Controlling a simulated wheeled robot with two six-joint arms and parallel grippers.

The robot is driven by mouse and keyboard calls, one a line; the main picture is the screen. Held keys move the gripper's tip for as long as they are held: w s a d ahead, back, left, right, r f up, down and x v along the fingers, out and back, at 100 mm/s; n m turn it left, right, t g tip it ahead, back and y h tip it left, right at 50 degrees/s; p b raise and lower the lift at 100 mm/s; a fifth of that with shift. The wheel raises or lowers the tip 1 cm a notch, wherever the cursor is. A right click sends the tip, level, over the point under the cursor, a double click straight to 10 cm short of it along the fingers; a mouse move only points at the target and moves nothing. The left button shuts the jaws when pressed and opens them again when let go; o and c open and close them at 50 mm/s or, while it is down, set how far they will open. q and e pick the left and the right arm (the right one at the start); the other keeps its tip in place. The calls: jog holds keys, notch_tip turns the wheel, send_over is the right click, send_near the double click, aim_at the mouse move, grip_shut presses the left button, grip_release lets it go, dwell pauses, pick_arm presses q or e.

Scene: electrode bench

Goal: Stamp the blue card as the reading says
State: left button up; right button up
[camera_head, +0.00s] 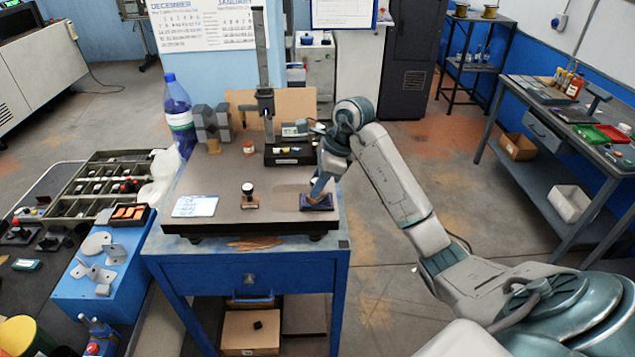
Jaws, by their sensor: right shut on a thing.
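My right gripper (319,188) reaches in from the right, low over the front right of the bench plate. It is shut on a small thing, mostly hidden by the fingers. Directly under it is a small flat dark blue piece (317,207); I cannot tell whether it is the blue card or a pad, or whether the held thing touches it. A stamp with a dark knob and wooden base (249,196) stands upright to its left. A pale card with blue writing (195,206) lies at the front left. A meter with a small display (295,129) is at the back; its reading is too small to read.
The dark plate (222,181) lies on a blue table (248,270). A tall post (261,55), a grey block (212,123), a black holder (290,154) and a blue-capped bottle (178,112) stand toward the back and left. The plate's middle is mostly clear.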

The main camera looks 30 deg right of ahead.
jog(key=shift+r+p, duration=0.8)
jog(key=shift+r, duration=0.65)
notch_tip(320, 180, up, 4)
jog(key=p, duration=0.3)
jog(key=shift+r+p, duration=0.1)
jog(key=shift+p, duration=0.25)
